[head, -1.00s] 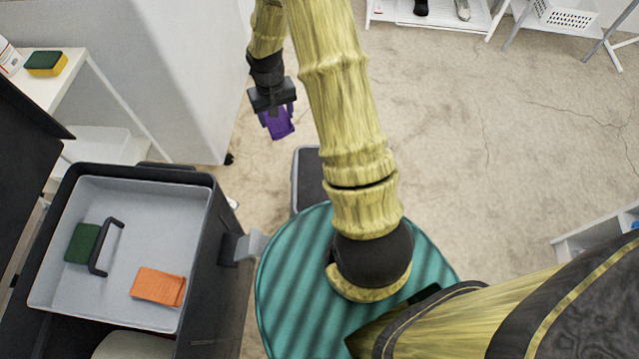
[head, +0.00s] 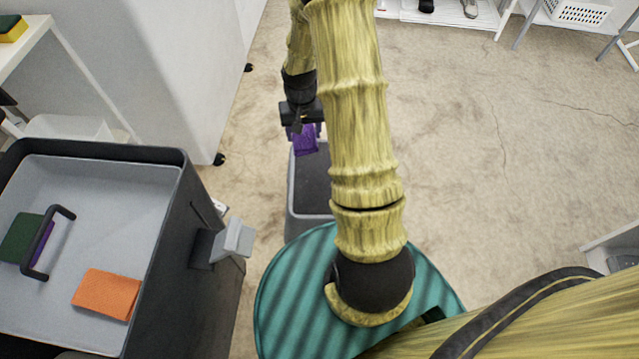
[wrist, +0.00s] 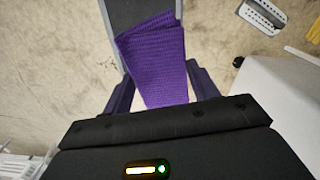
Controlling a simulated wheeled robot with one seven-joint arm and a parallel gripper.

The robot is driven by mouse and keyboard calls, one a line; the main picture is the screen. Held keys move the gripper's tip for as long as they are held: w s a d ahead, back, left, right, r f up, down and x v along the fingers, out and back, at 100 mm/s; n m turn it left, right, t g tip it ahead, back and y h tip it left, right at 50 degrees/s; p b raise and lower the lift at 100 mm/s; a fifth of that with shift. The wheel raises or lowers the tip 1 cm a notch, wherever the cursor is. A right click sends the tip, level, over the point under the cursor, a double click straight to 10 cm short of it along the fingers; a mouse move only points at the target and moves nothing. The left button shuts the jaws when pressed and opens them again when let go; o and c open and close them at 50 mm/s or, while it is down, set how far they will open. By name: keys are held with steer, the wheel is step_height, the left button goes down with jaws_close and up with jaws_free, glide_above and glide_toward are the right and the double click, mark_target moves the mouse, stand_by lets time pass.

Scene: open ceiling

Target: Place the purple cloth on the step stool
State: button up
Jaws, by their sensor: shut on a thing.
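The purple cloth (head: 308,143) hangs from my gripper (head: 303,126), which is shut on it. In the wrist view the cloth (wrist: 156,55) is folded and sticks out beyond the two fingers of my gripper (wrist: 160,90). The step stool (head: 313,188), with a dark top and grey rim, stands on the floor below and just in front of the cloth. Part of it shows behind the cloth in the wrist view (wrist: 128,14). My arm hides its right side in the head view. The cloth appears above the stool's far end; I cannot tell whether they touch.
The floor (head: 490,190) at right is clear.

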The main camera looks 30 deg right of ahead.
steer(key=s+d+f+m+b, duration=0.1)
steer(key=d+f+b, duration=0.3)
steer(key=f+b, duration=0.4)
step_height(320, 180, down, 2)
steer(key=shift+s+f+m+b, duration=0.15)
steer(key=shift+s+m+b, duration=0.15)
steer(key=shift+s+b, duration=0.1)
steer(key=b, duration=0.4)
glide_above(320, 176)
step_height(320, 176, down, 6)
steer(key=shift+f, duration=0.15)
steer(key=shift+f, duration=0.1)
steer(key=shift+f+b, duration=1.5)
steer(key=shift+f, duration=0.3)
steer(key=shift+f, duration=0.15)
